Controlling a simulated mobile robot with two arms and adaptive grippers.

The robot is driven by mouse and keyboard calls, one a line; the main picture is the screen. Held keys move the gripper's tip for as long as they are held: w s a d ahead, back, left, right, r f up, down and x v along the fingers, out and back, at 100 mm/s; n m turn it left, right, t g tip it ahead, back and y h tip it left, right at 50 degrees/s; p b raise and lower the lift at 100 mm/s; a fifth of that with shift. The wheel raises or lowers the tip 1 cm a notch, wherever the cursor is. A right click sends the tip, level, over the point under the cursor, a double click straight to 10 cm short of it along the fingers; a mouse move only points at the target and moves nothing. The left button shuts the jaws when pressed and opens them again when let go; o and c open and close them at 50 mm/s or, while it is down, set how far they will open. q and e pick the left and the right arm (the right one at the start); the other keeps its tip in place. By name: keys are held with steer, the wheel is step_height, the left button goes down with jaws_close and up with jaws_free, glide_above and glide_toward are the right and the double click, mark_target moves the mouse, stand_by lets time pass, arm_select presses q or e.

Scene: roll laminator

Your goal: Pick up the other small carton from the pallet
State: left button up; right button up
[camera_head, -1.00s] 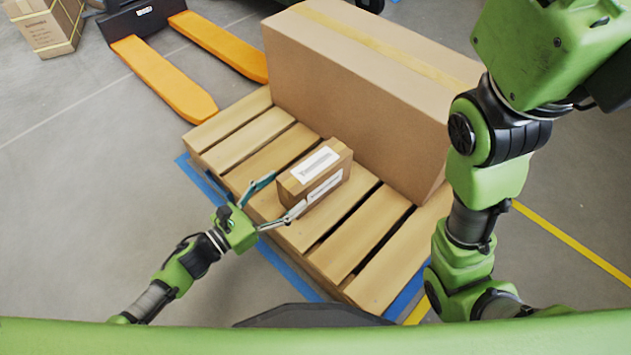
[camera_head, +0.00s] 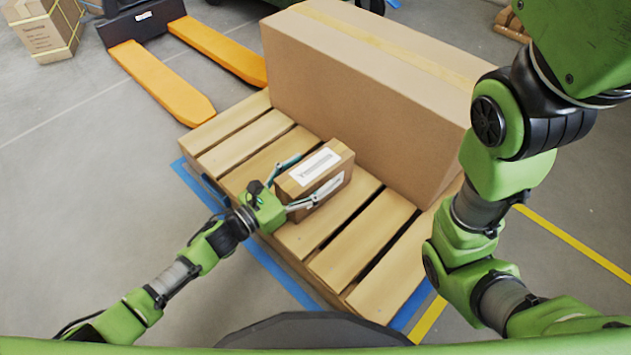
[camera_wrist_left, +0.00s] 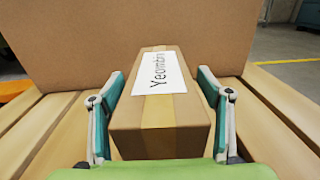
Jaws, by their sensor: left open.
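The small carton (camera_head: 319,166), brown with white labels on its top and side, sits on the wooden pallet (camera_head: 361,239) in front of a large box. My left gripper (camera_head: 294,183) is open, with one finger on each side of the near end of the carton. In the left wrist view the carton (camera_wrist_left: 160,115) lies between the two spread fingers, label up, with a small gap at each side. My right arm comes down at the right of the head view; its gripper is not in view.
A large cardboard box (camera_head: 375,100) stands on the pallet just behind the small carton. An orange-forked pallet jack (camera_head: 160,80) is at the back left, and a strapped carton (camera_head: 46,30) stands on the floor beyond it. The pallet's front slats are bare.

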arm_select(q)
steer(key=c, duration=1.6)
steer(key=shift+r, duration=0.2)
